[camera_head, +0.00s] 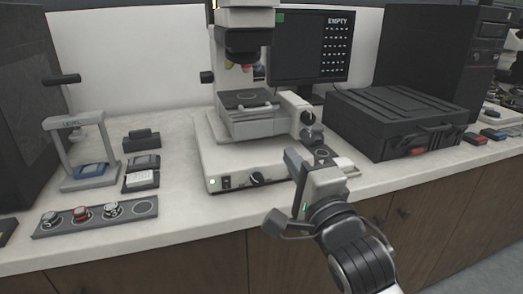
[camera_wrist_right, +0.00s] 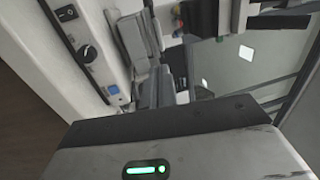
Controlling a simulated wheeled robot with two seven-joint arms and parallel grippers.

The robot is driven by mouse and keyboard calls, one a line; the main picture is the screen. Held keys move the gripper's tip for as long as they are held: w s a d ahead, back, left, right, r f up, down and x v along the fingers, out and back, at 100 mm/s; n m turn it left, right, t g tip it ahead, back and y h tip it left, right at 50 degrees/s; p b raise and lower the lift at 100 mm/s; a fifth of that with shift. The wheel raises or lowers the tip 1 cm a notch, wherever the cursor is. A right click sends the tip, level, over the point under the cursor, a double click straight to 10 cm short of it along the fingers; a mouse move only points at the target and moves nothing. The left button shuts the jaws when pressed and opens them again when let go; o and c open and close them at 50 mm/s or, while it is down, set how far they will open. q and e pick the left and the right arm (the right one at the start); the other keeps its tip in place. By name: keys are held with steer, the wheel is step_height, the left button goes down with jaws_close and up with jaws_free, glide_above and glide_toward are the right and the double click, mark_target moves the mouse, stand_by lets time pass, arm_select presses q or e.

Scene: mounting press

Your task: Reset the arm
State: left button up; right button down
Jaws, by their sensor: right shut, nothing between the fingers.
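My right arm comes in from the lower right in the head view. Its gripper (camera_head: 303,160) is shut and empty, raised in front of the bench beside the microscope's front right corner. My left gripper is not in view.
A black case (camera_head: 395,115) stands right of the microscope, before a monitor (camera_head: 300,45) reading EMPTY. At left are a small grey press-like frame (camera_head: 75,125), small dark blocks (camera_head: 140,163) and a tray (camera_head: 145,212) with round pieces. The bench front edge lies close to my right gripper.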

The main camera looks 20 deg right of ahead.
arm_select(q)
steer(key=p, duration=0.2)
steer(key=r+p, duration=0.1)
steer(key=p, duration=0.2)
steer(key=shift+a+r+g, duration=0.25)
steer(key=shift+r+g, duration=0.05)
arm_select(e)
steer(key=s+a+f+n+g+y, duration=0.1)
steer(key=s+a+f+n+g, duration=0.2)
steer(key=f+n, duration=0.4)
steer(key=s+a+f+n+g+y, duration=0.2)
steer(key=s+f+n, duration=0.3)
steer(key=f, duration=0.6)
steer(key=s+a+f+n+g+y, duration=0.2)
steer(key=s+a+f+n+g, duration=0.2)
steer(key=f+n, duration=0.5)
steer(key=shift+s+a, duration=0.25)
steer(key=shift+s, duration=0.3)
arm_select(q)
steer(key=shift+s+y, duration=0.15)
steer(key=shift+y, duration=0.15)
arm_select(e)
steer(key=shift+f, duration=0.1)
